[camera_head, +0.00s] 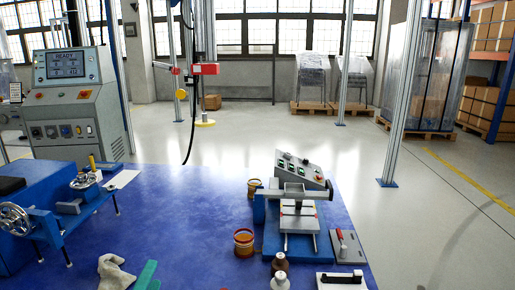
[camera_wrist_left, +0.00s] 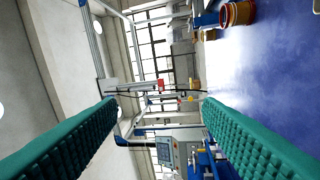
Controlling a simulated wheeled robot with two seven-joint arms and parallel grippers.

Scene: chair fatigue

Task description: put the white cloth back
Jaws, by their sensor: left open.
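The white cloth (camera_head: 115,270) lies crumpled on the blue table (camera_head: 190,215) near the bottom edge of the head view. My left gripper (camera_head: 147,276) shows there only as a green finger end just right of the cloth; whether they touch I cannot tell. In the left wrist view my left gripper (camera_wrist_left: 160,100) has its two green ribbed fingers wide apart with nothing between them. The cloth is not seen in that view. My right gripper is in neither view.
A blue machine with a handwheel (camera_head: 14,218) stands left of the cloth. An orange-brown pot (camera_head: 243,243), a brown bottle (camera_head: 280,264) and a grey test device (camera_head: 298,222) stand to its right. The table's middle is clear.

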